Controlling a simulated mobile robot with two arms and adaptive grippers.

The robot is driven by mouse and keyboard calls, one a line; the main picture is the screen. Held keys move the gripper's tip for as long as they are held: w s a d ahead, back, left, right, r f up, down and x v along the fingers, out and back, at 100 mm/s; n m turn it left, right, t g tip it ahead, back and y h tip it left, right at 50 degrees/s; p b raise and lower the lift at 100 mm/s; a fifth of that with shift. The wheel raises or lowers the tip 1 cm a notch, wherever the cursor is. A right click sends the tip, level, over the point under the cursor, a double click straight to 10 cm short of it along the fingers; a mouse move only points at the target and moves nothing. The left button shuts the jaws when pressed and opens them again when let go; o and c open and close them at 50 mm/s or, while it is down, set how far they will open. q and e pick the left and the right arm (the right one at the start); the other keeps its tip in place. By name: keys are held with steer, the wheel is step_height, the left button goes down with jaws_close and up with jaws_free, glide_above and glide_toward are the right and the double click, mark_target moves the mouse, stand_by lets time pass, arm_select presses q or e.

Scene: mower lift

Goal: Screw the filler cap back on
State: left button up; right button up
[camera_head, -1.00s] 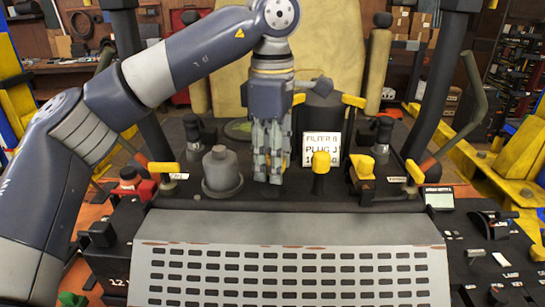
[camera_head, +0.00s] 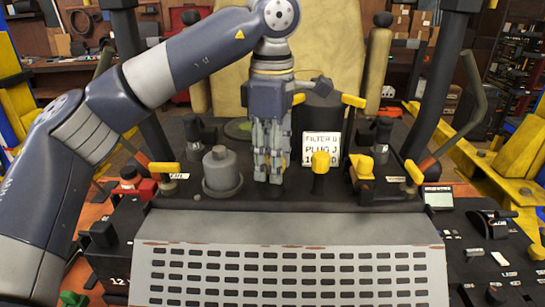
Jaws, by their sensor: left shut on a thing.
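My left gripper (camera_head: 268,176) points straight down over the black deck of the mower, with its fingers close together. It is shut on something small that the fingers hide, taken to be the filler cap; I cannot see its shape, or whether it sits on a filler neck. My right gripper is not in view.
A grey stepped cylinder (camera_head: 221,172) stands close left of the fingers. A yellow-topped knob (camera_head: 320,175) stands close right. A dark cylinder (camera_head: 322,105) and the tan seat (camera_head: 325,45) are behind. A slotted grey panel (camera_head: 290,275) lies in front.

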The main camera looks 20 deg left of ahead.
arm_select(q)
steer(key=shift+f, duration=0.15)
steer(key=shift+f, duration=0.15)
steer(key=shift+r, duration=0.3)
steer(key=shift+p, duration=0.35)
stand_by(0.8)
steer(key=o, duration=1.1)
